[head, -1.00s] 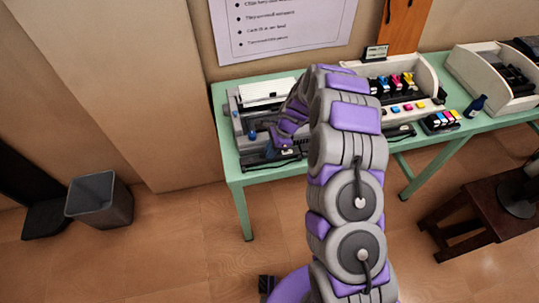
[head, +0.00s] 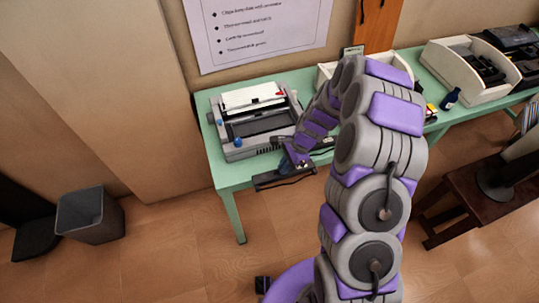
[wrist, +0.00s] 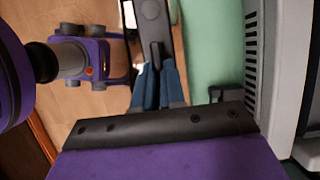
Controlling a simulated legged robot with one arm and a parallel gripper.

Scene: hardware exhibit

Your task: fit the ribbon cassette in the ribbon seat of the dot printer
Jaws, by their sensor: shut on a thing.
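The dot printer (head: 236,131) is a grey machine with white paper at its back, on the left end of the green table. Its front opening (head: 262,122) is dark and in clear view. My gripper (head: 291,164) is in front of the printer, near the table's front edge. It is shut on the ribbon cassette (head: 270,181), a long dark bar that reaches past the table edge over the floor. In the wrist view, the blue-grey fingers (wrist: 158,78) close on a grip at the middle of the cassette (wrist: 152,15). The printer's side (wrist: 262,75) stands at the right, apart from the cassette.
The green table (head: 225,180) has a narrow bare strip before the printer. White bins (head: 470,75) and a small dark bottle (head: 450,98) stand to the right. A brown stool (head: 470,195) is at right; a grey waste bin (head: 88,213) is on the floor at left.

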